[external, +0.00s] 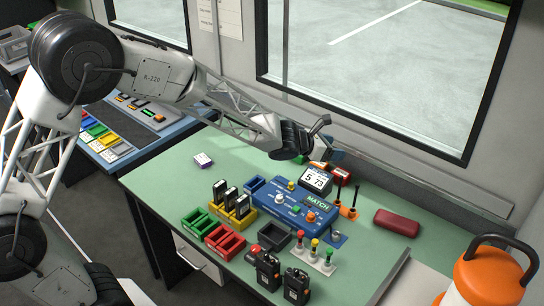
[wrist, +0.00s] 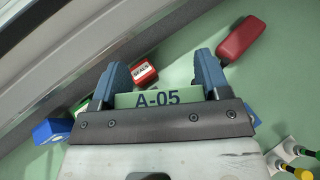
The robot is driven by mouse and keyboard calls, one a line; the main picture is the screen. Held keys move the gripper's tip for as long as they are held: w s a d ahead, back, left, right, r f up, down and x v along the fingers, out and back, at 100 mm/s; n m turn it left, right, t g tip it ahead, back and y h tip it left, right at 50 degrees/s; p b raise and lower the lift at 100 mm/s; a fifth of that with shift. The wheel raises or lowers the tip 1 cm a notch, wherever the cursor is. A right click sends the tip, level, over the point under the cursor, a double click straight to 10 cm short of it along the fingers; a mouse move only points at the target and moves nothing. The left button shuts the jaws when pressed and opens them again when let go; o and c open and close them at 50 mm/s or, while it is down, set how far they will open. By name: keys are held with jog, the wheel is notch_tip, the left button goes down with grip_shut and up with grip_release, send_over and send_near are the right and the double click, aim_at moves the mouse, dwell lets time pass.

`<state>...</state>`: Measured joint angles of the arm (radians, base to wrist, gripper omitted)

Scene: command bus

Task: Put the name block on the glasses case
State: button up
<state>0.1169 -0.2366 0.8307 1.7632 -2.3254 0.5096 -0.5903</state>
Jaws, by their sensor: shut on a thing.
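My gripper (external: 332,154) is above the back of the green desk, near the window sill. In the wrist view its two blue fingers (wrist: 162,65) are closed on a pale green block marked A-05 (wrist: 158,99), which I take to be the name block. Only its lettered face shows; in the external view I cannot make it out clearly. The glasses case (external: 397,222) is dark red and rounded, lying shut on the desk to the right of my gripper. It also shows in the wrist view (wrist: 243,39), beyond the right finger and apart from the held block.
A red block with a white label (external: 341,175) lies below the gripper. A blue control box (external: 308,206) and a small screen (external: 316,179) are close by. Upright black antennas (external: 349,200) stand between these and the case. An orange lantern (external: 490,275) is front right.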

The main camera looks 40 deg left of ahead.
jog(key=s+d+m+g+h, duration=0.15)
jog(key=s+d, duration=0.25)
jog(key=d, duration=0.6)
jog(key=s+d+m+g+h, duration=0.15)
jog(key=s+d, duration=0.25)
jog(key=d, duration=0.5)
notch_tip(320, 180, down, 11)
jog(key=shift+s+t, duration=0.15)
jog(key=shift+t, duration=0.25)
jog(key=shift+d+f, duration=0.1)
send_over(404, 219)
jog(key=shift+f, duration=0.7)
jog(key=shift+f, duration=0.15)
jog(key=shift+f, duration=1.6)
jog(key=shift+f, duration=0.15)
